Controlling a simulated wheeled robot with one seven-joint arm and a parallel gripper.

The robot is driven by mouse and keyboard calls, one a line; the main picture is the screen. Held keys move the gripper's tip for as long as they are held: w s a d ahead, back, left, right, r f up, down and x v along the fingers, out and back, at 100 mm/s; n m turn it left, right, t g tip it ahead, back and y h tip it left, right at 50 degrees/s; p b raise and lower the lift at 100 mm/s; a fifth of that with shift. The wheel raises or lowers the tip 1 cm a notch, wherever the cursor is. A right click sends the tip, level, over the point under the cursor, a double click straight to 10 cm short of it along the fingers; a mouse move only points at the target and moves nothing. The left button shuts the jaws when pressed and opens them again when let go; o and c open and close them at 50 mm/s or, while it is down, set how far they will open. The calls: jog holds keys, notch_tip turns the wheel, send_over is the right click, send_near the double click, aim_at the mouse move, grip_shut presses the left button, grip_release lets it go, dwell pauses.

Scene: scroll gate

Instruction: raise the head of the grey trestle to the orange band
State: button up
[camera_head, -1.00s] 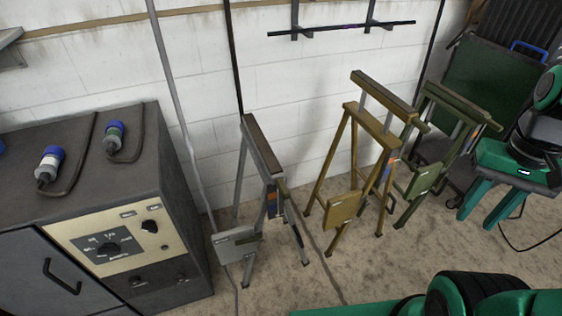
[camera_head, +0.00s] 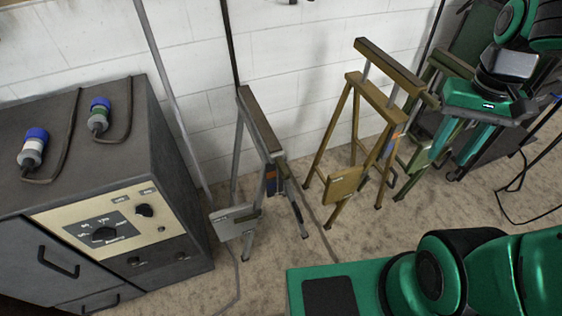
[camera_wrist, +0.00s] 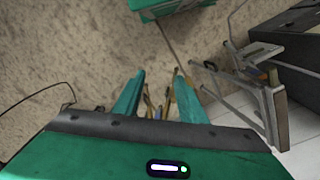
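The grey trestle (camera_head: 262,120) stands upright by the wall in the head view, its brown-topped head low on the legs. A small orange band (camera_head: 271,171) shows on its upright below the near end of the head, with a blue patch under it. A grey plate hangs low on its front. In the wrist view the grey trestle (camera_wrist: 270,115) is at the right, tilted in the picture. My gripper (camera_head: 450,160) is open and empty, well to the right of the grey trestle in the head view. Its two teal fingers stand apart in the wrist view (camera_wrist: 159,80).
A yellow trestle (camera_head: 362,105) with a raised head stands between the grey trestle and my gripper in the head view. A green trestle (camera_head: 415,150) is behind my gripper, partly hidden. A dark cabinet (camera_head: 165,180) stands left. Bare floor (camera_head: 300,240) lies in front.

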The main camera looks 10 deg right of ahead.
jog(key=w+a+f+n, duration=0.2)
jog(key=w+a+n, duration=0.2)
jog(key=w+a, duration=0.8)
jog(key=n, duration=0.4)
send_over(283, 167)
notch_tip(283, 167, down, 5)
notch_tip(283, 167, down, 11)
jog(key=shift+r, duration=0.15)
jog(key=shift+r, duration=0.1)
grip_shut()
